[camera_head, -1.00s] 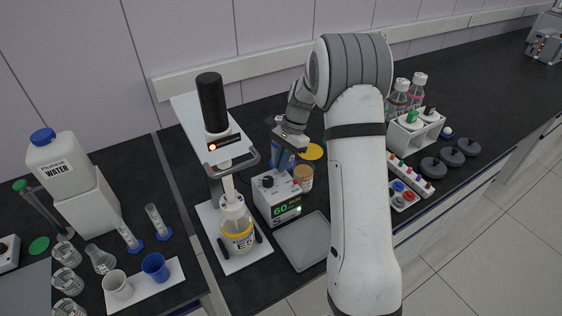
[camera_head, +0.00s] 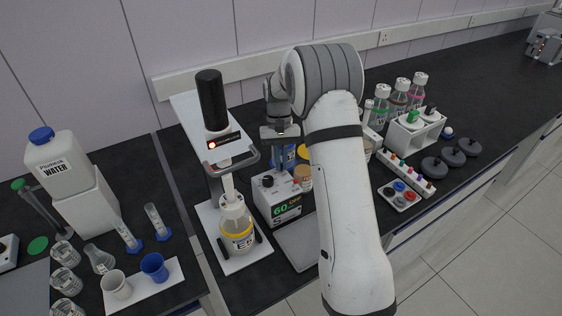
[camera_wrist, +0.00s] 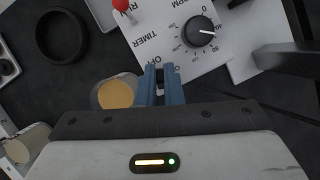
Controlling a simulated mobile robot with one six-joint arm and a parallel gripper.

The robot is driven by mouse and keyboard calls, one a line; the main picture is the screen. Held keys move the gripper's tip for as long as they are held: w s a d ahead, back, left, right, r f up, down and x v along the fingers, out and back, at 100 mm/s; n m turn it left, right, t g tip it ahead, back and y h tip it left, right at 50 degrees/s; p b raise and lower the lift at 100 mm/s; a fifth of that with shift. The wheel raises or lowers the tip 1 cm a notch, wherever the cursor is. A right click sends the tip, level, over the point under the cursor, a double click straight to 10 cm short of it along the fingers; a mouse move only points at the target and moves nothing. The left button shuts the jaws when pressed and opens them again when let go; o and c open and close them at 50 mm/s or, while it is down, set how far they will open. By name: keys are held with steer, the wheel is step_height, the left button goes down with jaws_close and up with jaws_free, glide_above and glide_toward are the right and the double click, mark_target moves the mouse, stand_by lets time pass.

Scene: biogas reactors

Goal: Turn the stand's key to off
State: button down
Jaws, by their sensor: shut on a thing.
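The white control box (camera_head: 266,205) sits beside the stirrer stand (camera_head: 228,262), its front marked "60" in green. In the wrist view its panel (camera_wrist: 160,32) carries a black RPM dial (camera_wrist: 198,31), the word "TIMER" and a red part (camera_wrist: 122,4) by "RUN". My gripper (camera_wrist: 160,76) is over this panel, blue fingers nearly together, shut on a small dark part, apparently the key (camera_wrist: 160,75). The fingers hide most of it, so its setting cannot be read. In the head view my gripper (camera_head: 281,157) reaches down above the box.
A bottle of yellow liquid (camera_head: 236,238) stands on the stand beside the box. A tan-lidded jar (camera_head: 303,178) is close by the box's right. A grey tray (camera_head: 292,248) lies in front. Bottles and a white rack (camera_head: 414,132) are farther right.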

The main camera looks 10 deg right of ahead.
steer(key=shift+n+h+b, duration=0.3)
steer(key=shift+n+h, duration=0.6)
steer(key=shift+n, duration=1.4)
steer(key=c, duration=1.6)
jaws_free()
steer(key=shift+o, duration=0.2)
steer(key=shift+r, duration=0.1)
steer(key=b+v, duration=0.1)
steer(key=v, duration=0.6)
steer(key=shift+r, duration=0.35)
steer(key=shift+a, duration=0.15)
